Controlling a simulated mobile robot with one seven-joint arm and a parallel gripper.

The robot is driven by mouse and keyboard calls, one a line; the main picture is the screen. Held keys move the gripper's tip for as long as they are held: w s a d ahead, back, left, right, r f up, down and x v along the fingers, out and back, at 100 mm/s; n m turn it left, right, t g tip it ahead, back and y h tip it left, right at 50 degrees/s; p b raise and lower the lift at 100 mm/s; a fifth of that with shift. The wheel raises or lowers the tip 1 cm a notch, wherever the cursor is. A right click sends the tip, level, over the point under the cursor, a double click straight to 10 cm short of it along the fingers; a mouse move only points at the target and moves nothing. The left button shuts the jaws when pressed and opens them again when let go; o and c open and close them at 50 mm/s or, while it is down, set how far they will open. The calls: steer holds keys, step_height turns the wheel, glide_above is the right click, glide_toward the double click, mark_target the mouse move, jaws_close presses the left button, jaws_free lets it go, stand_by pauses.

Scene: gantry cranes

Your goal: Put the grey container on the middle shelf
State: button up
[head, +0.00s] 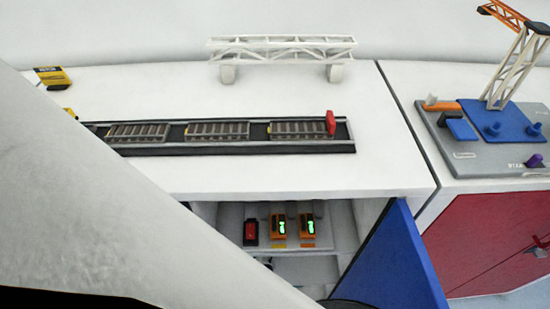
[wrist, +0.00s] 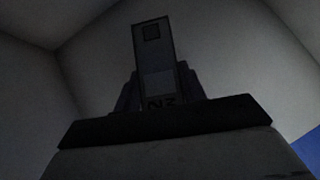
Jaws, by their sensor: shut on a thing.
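In the wrist view, my gripper (wrist: 158,84) is shut on a dark, box-shaped grey container (wrist: 153,50), with a finger on either side. The container has a small dark square near its top and lettering near its bottom. Plain pale walls surround it in that dim view; I cannot tell whether it touches any surface. In the head view, my gripper and the container are hidden. The open cabinet below the white counter has shelves; one shelf (head: 290,243) bears a red device (head: 251,232) and two orange devices with green screens (head: 279,226) (head: 307,226). A lower shelf (head: 300,269) shows partly.
A blue door (head: 395,265) stands open at the cabinet's right. The counter (head: 230,178) bears a track with several rail pieces (head: 217,131) and a white truss bridge (head: 282,50). A crane model (head: 515,70) stands right. My arm hides the left side.

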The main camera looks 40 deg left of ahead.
step_height(320, 180, down, 4)
steer(key=b, duration=0.3)
steer(key=shift+s+r+b, duration=0.1)
steer(key=shift+b, duration=0.2)
steer(key=shift+r, duration=0.1)
steer(key=o, duration=1.1)
steer(key=shift+c, duration=0.2)
steer(key=shift+p+v, duration=0.3)
steer(key=shift+v, duration=3.5)
